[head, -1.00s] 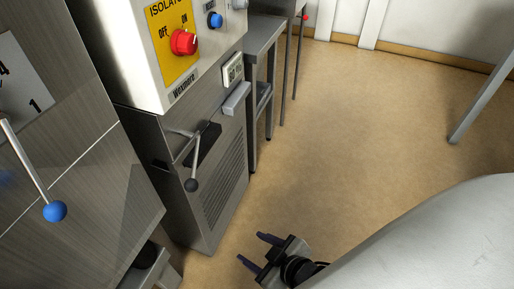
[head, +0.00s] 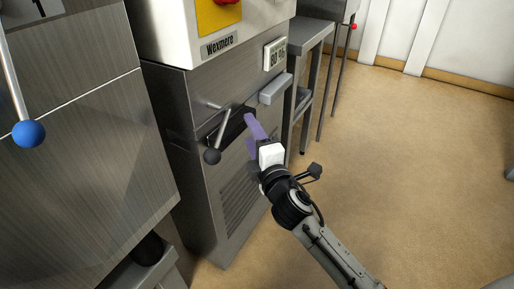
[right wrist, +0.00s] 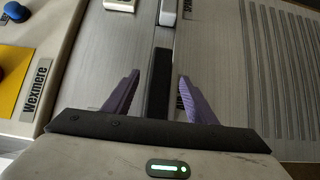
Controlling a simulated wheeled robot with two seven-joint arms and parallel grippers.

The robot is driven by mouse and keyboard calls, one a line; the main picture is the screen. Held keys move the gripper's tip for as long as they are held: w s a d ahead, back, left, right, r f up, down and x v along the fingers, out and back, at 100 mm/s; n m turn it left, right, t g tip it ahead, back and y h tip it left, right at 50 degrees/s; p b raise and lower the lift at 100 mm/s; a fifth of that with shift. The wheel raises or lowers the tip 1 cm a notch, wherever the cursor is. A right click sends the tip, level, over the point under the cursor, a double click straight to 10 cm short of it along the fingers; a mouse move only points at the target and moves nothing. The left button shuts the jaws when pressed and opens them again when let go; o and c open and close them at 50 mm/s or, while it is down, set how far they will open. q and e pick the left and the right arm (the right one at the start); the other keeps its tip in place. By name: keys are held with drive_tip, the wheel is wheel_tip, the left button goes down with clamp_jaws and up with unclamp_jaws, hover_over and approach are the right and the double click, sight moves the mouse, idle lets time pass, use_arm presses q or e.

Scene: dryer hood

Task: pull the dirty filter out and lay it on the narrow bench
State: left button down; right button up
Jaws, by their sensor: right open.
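The steel cabinet front (head: 185,160) has a dark bar (head: 232,127) set in it, which looks like the front of the dirty filter; the rest of it is hidden inside. My right gripper (head: 252,137) is at the cabinet front by the right end of this bar. In the right wrist view the purple fingers (right wrist: 157,98) are open, with the dark bar (right wrist: 159,80) between them and a gap on each side. The narrow bench (head: 312,36), grey and metal, stands just beyond the cabinet. My left gripper is not in view.
A light grey handle (head: 273,90) sits above the gripper, below a small display (head: 275,53). A blue-knobbed lever (head: 29,133) hangs at left.

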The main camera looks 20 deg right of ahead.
drive_tip(key=w, duration=0.5)
drive_tip(key=shift+b, duration=0.4)
drive_tip(key=shift+s+d, duration=0.1)
clamp_jaws()
